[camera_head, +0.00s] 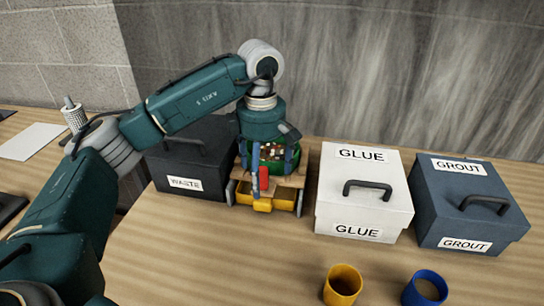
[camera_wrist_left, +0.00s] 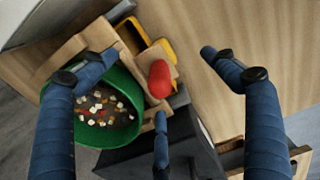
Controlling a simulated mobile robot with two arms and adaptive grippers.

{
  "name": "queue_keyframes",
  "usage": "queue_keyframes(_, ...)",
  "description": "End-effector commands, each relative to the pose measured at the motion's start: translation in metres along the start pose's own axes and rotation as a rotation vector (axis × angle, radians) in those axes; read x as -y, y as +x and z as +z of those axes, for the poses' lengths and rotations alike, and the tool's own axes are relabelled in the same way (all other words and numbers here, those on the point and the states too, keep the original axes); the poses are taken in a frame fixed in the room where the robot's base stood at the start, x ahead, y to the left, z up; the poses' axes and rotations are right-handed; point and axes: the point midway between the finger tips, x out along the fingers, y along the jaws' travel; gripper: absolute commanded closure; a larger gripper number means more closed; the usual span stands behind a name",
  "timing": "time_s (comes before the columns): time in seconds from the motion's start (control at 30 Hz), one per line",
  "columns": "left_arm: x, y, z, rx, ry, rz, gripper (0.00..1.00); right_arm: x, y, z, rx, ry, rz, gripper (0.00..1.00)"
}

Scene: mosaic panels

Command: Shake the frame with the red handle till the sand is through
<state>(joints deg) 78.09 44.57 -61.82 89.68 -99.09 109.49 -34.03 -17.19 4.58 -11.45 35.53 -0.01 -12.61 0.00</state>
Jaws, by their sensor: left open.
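The red handle (camera_head: 263,179) stands at the front of a wooden frame (camera_head: 240,187). A green round sieve (camera_head: 270,164) sits in the frame and holds dark sand with several pale, red and orange bits. In the left wrist view the red handle (camera_wrist_left: 160,79) shows beside the green sieve (camera_wrist_left: 118,139). My left gripper (camera_head: 270,170) is over the frame, pointing down, and hides part of it. Its blue fingers are spread open on either side of the handle, with no clear contact. My right gripper is not in view.
Yellow trays (camera_head: 284,200) sit low in the frame. A dark WASTE box (camera_head: 190,160) stands close left, a white GLUE box (camera_head: 362,215) close right, and a blue-grey GROUT box (camera_head: 465,215) beyond. A yellow cup (camera_head: 342,286) and blue cup (camera_head: 424,289) stand in front. The table front-left of them is clear.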

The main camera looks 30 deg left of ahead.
Motion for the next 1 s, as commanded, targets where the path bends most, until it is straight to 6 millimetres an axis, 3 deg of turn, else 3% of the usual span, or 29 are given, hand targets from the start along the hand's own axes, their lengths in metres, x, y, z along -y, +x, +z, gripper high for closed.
queue_keyframes(0.8, 0.0, -0.078, 0.0, 0.001, -0.001, 0.0, 0.14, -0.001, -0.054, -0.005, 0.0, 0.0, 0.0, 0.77)
queue_keyframes(1.0, 0.0, -0.08, 0.0, 0.0, 0.0, 0.0, 0.14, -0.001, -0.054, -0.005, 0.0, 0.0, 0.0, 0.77)
